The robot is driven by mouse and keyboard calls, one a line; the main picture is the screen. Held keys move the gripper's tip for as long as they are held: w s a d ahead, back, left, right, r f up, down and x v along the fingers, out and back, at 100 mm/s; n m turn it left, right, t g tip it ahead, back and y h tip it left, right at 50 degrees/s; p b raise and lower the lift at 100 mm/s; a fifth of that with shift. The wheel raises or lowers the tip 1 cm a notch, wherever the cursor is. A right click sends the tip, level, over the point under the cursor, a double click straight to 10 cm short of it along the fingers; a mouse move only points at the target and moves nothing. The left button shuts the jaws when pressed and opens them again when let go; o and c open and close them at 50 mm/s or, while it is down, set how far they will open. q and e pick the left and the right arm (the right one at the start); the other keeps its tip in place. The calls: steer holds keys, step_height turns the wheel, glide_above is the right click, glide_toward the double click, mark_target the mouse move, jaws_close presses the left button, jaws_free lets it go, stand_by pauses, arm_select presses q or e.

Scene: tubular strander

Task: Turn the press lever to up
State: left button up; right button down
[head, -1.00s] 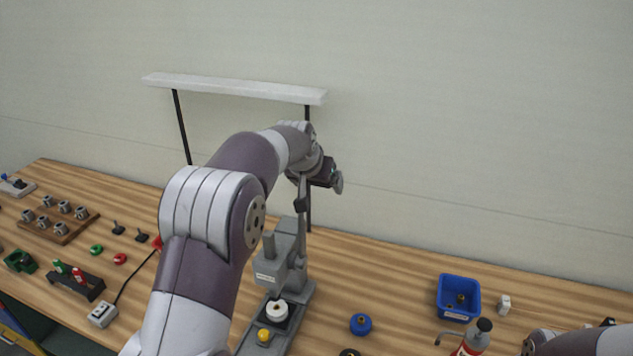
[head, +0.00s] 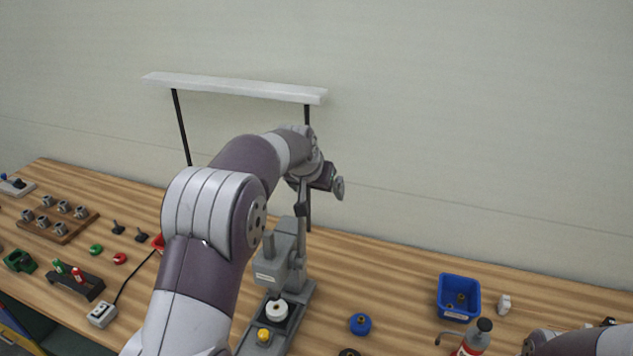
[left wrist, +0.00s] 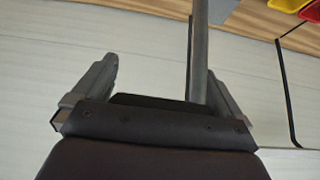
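The grey press (head: 288,262) stands on the bench, partly behind my left arm. Its lever (head: 302,197) appears to rise upright from the right side of the press to my left gripper (head: 322,180), where the arm partly hides it. In the left wrist view the gripper (left wrist: 150,62) is open, its fingers wide apart. A grey bar, apparently the lever (left wrist: 199,45), lies along the inner side of the right finger. Whether it touches that finger I cannot tell. A gap shows between it and the left finger. My right gripper is not in view.
A white piece (head: 277,309) and a yellow button (head: 264,335) are at the press base. A blue bin (head: 459,298), a blue round part (head: 360,324) and a bottle (head: 475,340) stand to the right. A lamp bar (head: 235,89) spans above, behind the arm.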

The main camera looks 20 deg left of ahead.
arm_select(q)
steer(key=b+v, duration=0.4)
steer(key=v, duration=0.8)
steer(key=shift+r, duration=0.4)
